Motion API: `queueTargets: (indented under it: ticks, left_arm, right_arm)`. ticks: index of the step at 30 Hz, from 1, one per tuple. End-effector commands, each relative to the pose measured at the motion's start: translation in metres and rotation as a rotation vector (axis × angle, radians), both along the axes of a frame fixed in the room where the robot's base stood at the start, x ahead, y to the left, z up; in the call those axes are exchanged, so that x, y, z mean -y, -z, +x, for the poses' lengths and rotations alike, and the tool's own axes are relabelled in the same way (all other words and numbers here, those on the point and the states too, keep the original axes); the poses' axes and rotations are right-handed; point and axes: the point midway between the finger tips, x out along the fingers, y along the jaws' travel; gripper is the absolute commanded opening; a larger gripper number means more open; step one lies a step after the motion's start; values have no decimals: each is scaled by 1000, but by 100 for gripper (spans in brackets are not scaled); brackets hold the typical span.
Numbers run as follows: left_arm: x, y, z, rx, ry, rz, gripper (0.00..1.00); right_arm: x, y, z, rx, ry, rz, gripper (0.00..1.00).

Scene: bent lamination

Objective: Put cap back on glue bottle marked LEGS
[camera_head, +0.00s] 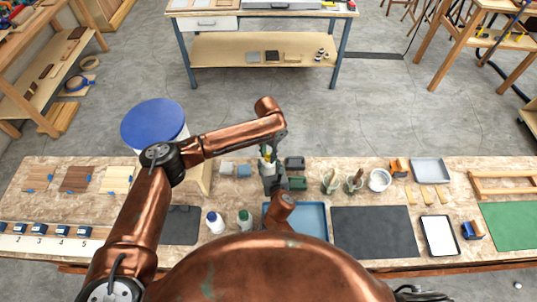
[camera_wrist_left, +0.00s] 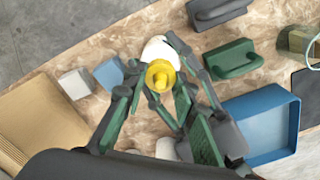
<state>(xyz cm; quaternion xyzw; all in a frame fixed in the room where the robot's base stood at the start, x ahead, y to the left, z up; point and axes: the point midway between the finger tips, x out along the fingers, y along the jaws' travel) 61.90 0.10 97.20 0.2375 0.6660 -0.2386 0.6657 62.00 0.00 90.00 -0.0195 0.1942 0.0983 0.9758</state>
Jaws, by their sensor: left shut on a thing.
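My left gripper (camera_head: 268,165) is over the back middle of the bench, fingers shut on a white piece with a yellow nozzle-like tip. In the left wrist view, the yellow tip (camera_wrist_left: 160,76) lies between the fingers (camera_wrist_left: 158,90), with the rounded white part (camera_wrist_left: 159,50) just beyond it. I cannot tell whether this is a whole bottle or only its top. Two white bottles stand nearer the front, one with a dark blue top (camera_head: 212,216) and one with a green label or top (camera_head: 244,214). The word LEGS is not readable. My right gripper is not in view.
A blue tray (camera_head: 318,218) and a dark mat (camera_head: 372,230) lie to the right of the bottles. Small grey and blue blocks (camera_wrist_left: 108,73) and a green-handled block (camera_wrist_left: 232,58) sit close to the gripper. A round blue-topped stool (camera_head: 152,118) stands behind the bench.

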Motion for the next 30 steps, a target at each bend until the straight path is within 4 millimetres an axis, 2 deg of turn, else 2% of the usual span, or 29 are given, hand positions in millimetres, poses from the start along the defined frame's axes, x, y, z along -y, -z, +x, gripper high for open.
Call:
queueTargets:
  ticks: [3, 6, 15, 16, 23, 30]
  left_arm:
    - [-1, -1, 1, 2, 132, -1, 18]
    - [-1, -1, 2, 2, 188, -1, 18]
    - [-1, -1, 2, 3, 200, 0, 18]
    - [-1, -1, 2, 3, 199, 0, 26]
    - [0, 0, 1, 2, 199, 0, 42]
    - [0, 0, 1, 1, 198, -1, 43]
  right_arm:
    - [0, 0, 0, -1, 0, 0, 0]
    - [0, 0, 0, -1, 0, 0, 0]
    - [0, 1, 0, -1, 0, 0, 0]
    - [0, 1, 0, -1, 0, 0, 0]
    - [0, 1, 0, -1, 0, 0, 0]
    - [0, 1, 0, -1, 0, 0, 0]
